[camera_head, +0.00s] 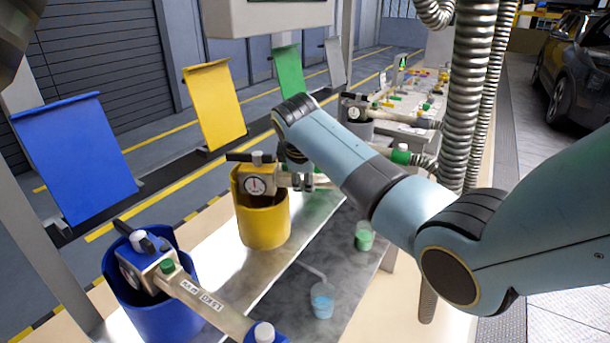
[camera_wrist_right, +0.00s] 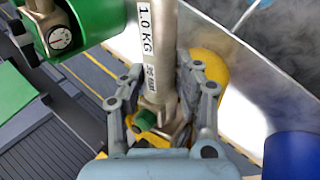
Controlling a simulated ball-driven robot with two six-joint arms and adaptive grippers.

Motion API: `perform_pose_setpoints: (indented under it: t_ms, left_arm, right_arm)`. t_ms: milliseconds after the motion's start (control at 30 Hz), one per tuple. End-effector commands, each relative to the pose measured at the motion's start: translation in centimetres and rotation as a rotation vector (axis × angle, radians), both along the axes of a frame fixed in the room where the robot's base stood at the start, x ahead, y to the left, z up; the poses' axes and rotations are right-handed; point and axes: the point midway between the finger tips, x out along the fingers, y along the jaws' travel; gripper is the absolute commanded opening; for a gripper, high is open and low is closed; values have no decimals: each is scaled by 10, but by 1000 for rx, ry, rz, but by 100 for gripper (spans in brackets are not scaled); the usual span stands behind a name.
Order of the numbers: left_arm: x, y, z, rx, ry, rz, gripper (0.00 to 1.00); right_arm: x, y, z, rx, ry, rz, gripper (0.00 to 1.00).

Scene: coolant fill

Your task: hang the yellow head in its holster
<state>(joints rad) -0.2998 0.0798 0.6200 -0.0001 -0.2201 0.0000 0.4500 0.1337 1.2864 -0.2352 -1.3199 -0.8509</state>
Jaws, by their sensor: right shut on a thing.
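The yellow head (camera_head: 255,184), with a round gauge and a dark lever on top, is at the mouth of the yellow holster (camera_head: 264,226). Its lower part is hidden by the rim, and I cannot tell whether it rests there. My right gripper (camera_head: 302,180) is shut on its metal handle, just right of the gauge. In the right wrist view the fingers (camera_wrist_right: 160,95) close around the handle (camera_wrist_right: 157,50), labelled 1.0 KG. A green knob (camera_wrist_right: 145,120) shows between them. The yellow holster (camera_wrist_right: 211,70) shows behind the fingers.
A blue holster (camera_head: 182,315) with a blue head (camera_head: 150,262) stands front left. A green holster (camera_wrist_right: 98,18) with a gauged head is beside the handle. A grey holster (camera_head: 362,130) stands farther back.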

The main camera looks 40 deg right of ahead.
Motion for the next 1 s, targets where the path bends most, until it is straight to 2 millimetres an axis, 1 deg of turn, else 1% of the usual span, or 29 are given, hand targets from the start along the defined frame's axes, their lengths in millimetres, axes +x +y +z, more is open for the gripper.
perform_pose_setpoints:
  t_ms: [500, 867, 900, 1000]
  left_arm:
    - [0, 0, -4, 0, 0, 0, 47]
    - [0, 0, -4, 0, 0, 0, 47]
    - [0, 0, -5, 0, 0, 0, 47]
    - [0, 0, -5, 0, 0, 0, 47]
  right_arm:
    - [0, 0, -12, 0, 1, -1, 0]
    - [-1, 0, -14, 1, 3, -1, 0]
    - [-1, 0, -14, 1, 3, -1, 37]
    - [-1, 0, -14, 1, 3, -1, 50]
